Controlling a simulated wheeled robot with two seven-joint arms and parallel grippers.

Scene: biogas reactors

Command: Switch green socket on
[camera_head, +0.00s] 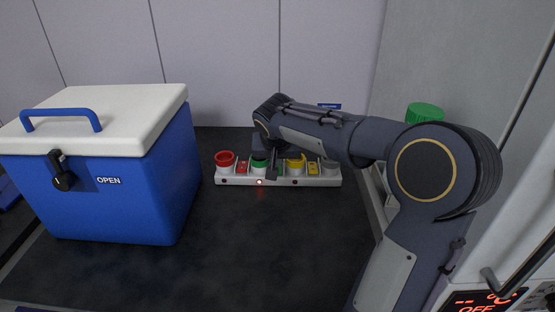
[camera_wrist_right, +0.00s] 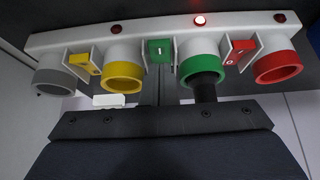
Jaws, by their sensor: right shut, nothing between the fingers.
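The white socket strip (camera_head: 320,182) lies on the dark worktop, with red, green, yellow and grey round sockets. The green socket (camera_head: 259,167) also shows in the right wrist view (camera_wrist_right: 199,68); a dark cylindrical piece (camera_wrist_right: 206,88) shows at its opening. A lamp beside it (camera_wrist_right: 200,20) glows red. The green rocker switch (camera_wrist_right: 159,50), marked with a line, sits between the green and yellow sockets. My right gripper (camera_head: 272,172) is shut and empty, its tips close to the green switch; I cannot tell whether they touch. My left gripper is not in view.
A blue cool box (camera_head: 110,205) with a white lid stands left of the strip. A red switch (camera_wrist_right: 238,51) and a yellow switch (camera_wrist_right: 84,63) flank the nearby sockets. A green-capped item (camera_head: 424,112) is behind my right arm. The worktop front is clear.

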